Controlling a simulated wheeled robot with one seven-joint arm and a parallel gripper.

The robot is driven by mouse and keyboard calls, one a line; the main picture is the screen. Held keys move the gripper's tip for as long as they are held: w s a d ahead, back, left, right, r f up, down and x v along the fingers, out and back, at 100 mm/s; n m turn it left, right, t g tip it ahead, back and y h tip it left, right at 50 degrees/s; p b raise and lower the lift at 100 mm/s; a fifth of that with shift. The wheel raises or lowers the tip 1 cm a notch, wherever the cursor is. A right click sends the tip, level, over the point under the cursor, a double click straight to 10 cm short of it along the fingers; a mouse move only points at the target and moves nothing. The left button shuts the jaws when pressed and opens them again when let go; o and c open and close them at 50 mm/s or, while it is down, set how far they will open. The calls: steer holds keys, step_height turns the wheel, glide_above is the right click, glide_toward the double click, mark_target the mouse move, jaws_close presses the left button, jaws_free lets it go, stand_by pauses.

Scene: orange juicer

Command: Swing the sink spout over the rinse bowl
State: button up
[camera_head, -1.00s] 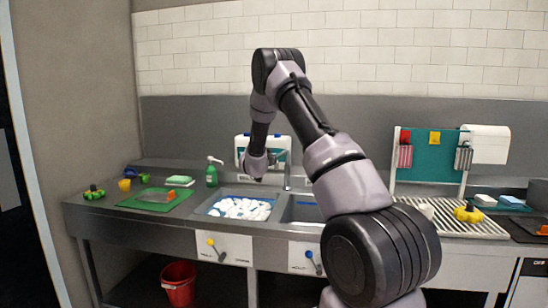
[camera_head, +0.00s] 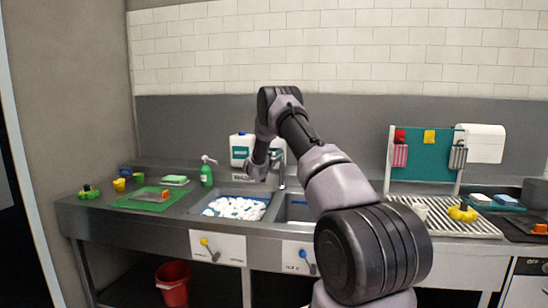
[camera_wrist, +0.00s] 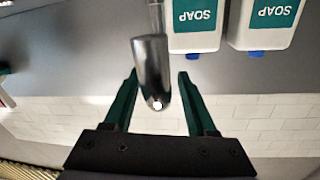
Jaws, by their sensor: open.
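The sink tap's upright post (camera_head: 282,172) stands behind the sink, between the two bowls. Its metal spout (camera_wrist: 152,75) shows large in the wrist view, with its rounded end between my two fingers. My gripper (camera_wrist: 158,76) is open around the spout, with a visible gap on each side. In the head view my gripper (camera_head: 256,172) is over the back of the sink, and the arm hides part of the spout. The left bowl (camera_head: 208,203) holds white foam-like pieces. The right bowl (camera_head: 293,210) is partly hidden by my arm. I cannot read which is the rinse bowl.
White soap containers (camera_wrist: 195,25) stand close beside the spout at the back wall. A green soap bottle (camera_head: 207,175) stands left of the sink. A green board (camera_head: 150,203) lies further left, and a ribbed drainer (camera_head: 470,225) is at the right.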

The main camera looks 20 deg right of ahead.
steer(key=shift+w+d, duration=0.1)
jaws_close()
stand_by(1.4)
